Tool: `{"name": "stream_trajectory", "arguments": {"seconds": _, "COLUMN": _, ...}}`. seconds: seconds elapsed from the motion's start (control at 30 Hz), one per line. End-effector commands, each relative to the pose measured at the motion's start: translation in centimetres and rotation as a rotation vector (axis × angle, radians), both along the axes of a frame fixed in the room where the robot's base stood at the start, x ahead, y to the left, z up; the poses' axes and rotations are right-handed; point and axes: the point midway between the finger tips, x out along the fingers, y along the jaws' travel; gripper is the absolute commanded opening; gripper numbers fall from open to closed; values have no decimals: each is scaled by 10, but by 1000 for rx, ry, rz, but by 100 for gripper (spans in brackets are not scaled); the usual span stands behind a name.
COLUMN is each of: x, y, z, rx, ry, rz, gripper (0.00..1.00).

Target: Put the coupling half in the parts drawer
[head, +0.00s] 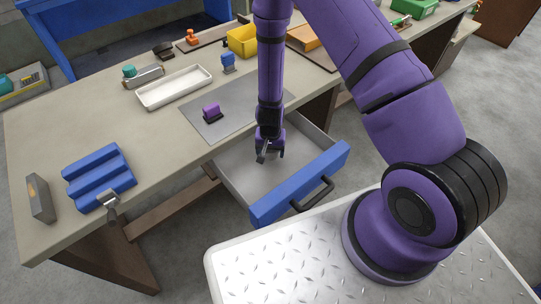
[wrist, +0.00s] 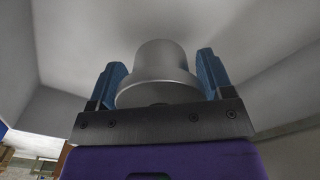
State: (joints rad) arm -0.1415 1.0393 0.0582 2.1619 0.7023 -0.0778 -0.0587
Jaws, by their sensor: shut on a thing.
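The parts drawer (head: 236,174) is pulled out from under the bench and has a blue front with a dark handle. My gripper (head: 269,153) points down inside the open drawer in the head view. In the wrist view, my gripper (wrist: 159,88) is shut on the coupling half (wrist: 160,62), a grey metal piece with a round hub and a wider flange. The drawer's pale inside (wrist: 75,40) fills the space around it. I cannot tell whether the piece touches the drawer floor. The head view shows the piece too small to make out its shape.
The bench carries a grey mat with a purple item (head: 211,111), a white tray (head: 174,87), a blue ridged block (head: 99,176) and a yellow bin (head: 242,41). The drawer walls stand close around my gripper. The drawer floor looks otherwise empty.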

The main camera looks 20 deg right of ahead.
Motion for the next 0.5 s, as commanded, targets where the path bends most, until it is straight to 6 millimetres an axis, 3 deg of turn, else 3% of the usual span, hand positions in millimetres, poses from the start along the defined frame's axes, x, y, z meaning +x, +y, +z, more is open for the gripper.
{"name": "stream_trajectory", "arguments": {"seconds": 0.2, "x": -1, "y": -1, "z": -27, "rx": 0, "ry": 2, "rz": -1, "gripper": 41}}
{"name": "stream_trajectory", "arguments": {"seconds": 0.5, "x": 0, "y": 0, "z": -29, "rx": 0, "ry": 0, "rz": 0, "gripper": 41}}
